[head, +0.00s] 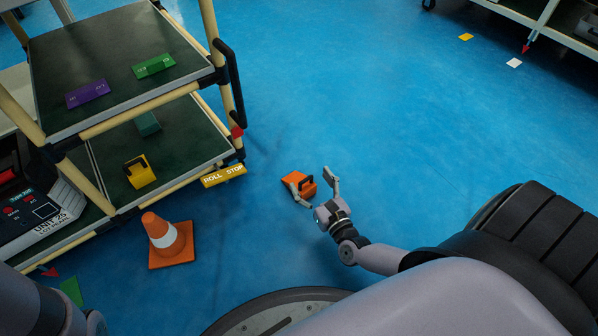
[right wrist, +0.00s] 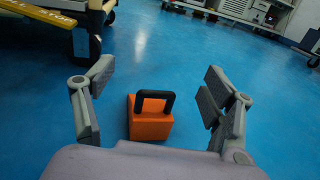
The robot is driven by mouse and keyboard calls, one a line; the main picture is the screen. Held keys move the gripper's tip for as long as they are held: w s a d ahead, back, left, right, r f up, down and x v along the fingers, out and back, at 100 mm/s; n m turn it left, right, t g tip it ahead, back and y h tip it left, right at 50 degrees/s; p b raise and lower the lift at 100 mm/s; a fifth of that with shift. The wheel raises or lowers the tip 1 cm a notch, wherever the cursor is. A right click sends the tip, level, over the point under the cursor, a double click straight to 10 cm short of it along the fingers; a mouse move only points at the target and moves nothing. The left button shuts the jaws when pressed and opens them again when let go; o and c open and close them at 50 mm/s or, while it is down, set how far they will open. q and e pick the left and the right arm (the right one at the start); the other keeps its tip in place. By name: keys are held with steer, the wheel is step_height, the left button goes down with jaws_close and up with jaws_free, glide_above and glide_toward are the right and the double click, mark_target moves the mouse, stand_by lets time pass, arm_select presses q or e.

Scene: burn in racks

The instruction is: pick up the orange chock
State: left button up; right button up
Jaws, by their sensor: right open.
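The orange chock (head: 296,184) lies on the blue floor, a small wedge-like block with a black loop handle. It also shows in the right wrist view (right wrist: 151,126), with its handle up, between and beyond my open fingers. My right gripper (head: 318,184) is open and empty, close to the chock, with one finger at each side of it in the head view. In the right wrist view my right gripper (right wrist: 152,100) has both fingers spread wide, apart from the chock. My left gripper is not in view; only a part of my left arm shows at the lower left.
A rack (head: 165,93) with cream posts stands at the left, holding purple, green and yellow blocks. A yellow ROLL STOP bar (head: 223,176) sticks out at its lower corner. A traffic cone (head: 171,252) stands near it. The floor right of the chock is clear.

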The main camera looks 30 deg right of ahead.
steer(key=b, duration=0.6)
glide_toward(299, 180)
steer(key=shift+w+d+r, duration=0.1)
steer(key=shift+w+r, duration=0.05)
steer(key=shift+w, duration=0.4)
steer(key=shift+w+r, duration=0.2)
steer(key=shift+w, duration=0.4)
steer(key=shift+w+d+r, duration=0.1)
steer(key=shift+w+r, duration=0.05)
steer(key=shift+w, duration=0.95)
steer(key=w+b, duration=0.1)
steer(key=w, duration=0.1)
steer(key=w+b, duration=0.1)
steer(key=w, duration=0.2)
steer(key=shift+w+d+b, duration=0.15)
steer(key=shift+d+b, duration=0.1)
steer(key=shift+b, duration=0.1)
steer(key=shift+r, duration=0.1)
steer(key=shift+c, duration=0.3)
steer(key=c, duration=1.5)
steer(key=shift+o, duration=0.2)
steer(key=shift+r, duration=0.1)
